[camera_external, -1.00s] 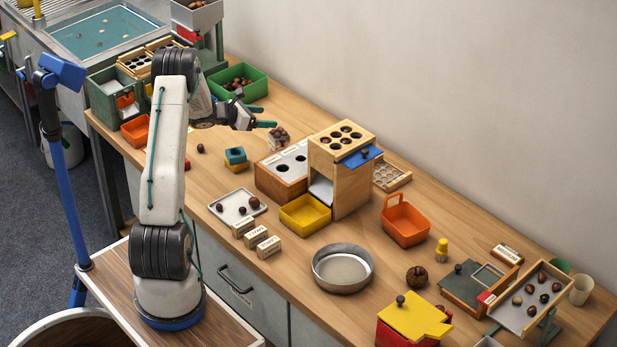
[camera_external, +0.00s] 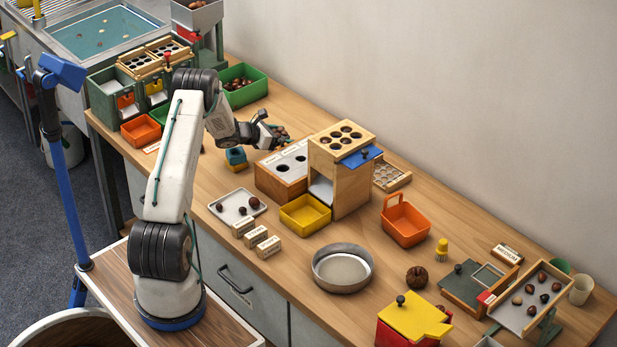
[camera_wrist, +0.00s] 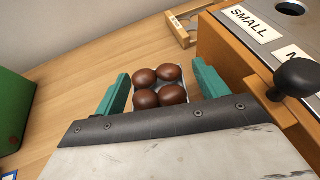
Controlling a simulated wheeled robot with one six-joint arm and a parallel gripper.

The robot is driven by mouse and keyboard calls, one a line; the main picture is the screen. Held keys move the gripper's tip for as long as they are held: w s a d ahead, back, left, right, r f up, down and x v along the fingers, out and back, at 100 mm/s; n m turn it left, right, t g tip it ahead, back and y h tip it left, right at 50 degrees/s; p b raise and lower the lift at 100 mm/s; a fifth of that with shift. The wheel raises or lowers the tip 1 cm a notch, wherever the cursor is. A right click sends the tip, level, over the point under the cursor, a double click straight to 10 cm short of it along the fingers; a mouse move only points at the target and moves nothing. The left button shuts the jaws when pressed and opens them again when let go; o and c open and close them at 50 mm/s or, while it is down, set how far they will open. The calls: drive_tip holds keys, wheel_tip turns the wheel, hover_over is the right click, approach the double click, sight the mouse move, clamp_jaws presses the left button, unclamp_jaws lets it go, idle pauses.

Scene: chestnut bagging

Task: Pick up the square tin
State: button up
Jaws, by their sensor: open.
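The small square tin (camera_wrist: 185,82) holds several brown chestnuts. In the wrist view it sits on the wooden bench between the two green fingers of my gripper (camera_wrist: 161,79), with a gap to the left finger and a smaller one to the right. My gripper is open around the tin.
The wooden box with holes (camera_external: 273,177) stands close to the gripper's right; its labelled top and a black knob (camera_wrist: 294,78) are near the right finger in the wrist view. A green bin (camera_wrist: 14,112) is at the left. Bench between bin and tin is clear.

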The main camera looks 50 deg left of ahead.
drive_tip(key=c, duration=1.1)
